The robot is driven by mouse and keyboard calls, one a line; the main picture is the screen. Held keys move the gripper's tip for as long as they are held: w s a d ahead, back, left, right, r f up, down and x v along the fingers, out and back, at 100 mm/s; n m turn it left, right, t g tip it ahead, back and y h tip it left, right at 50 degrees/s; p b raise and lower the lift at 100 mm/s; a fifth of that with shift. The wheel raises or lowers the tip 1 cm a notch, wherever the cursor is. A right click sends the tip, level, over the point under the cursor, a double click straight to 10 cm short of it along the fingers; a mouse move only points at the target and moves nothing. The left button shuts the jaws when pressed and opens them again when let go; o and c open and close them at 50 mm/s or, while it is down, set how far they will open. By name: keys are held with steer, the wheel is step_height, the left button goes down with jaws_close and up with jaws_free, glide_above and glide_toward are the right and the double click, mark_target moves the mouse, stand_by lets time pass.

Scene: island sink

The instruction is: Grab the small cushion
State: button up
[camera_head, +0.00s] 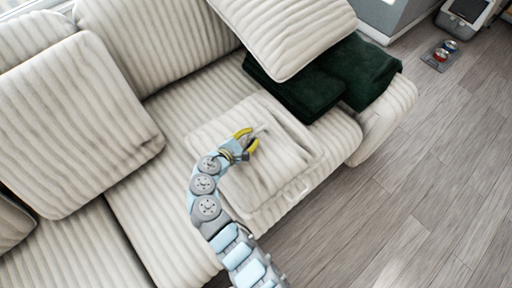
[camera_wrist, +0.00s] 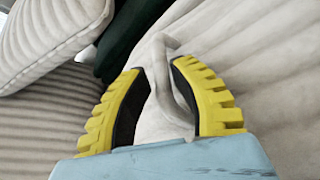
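A flat, soft beige piece (camera_head: 265,175) lies on the sofa seat below my gripper; it looks like a small, thin cushion or a folded cloth, and I cannot tell which. My gripper (camera_head: 252,138) is at its upper part, with yellow fingers on both sides of a raised pale fold. In the wrist view my gripper (camera_wrist: 160,68) has this pale fold (camera_wrist: 160,100) bunched between its black inner pads. The fold appears pinched. Two larger striped cushions are on the sofa, one at the left (camera_head: 80,125) and one at the top right (camera_head: 285,30).
The striped sofa (camera_head: 150,215) fills the left and middle. A dark green blanket (camera_head: 365,70) lies over its right end, behind the gripper in the wrist view (camera_wrist: 125,35). Wooden floor (camera_head: 430,170) is open at the right. A small tray with cans (camera_head: 440,55) is on the floor.

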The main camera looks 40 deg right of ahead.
steer(key=shift+b+x, duration=0.4)
steer(key=shift+x, duration=0.95)
steer(key=shift+s, duration=0.1)
jaws_close()
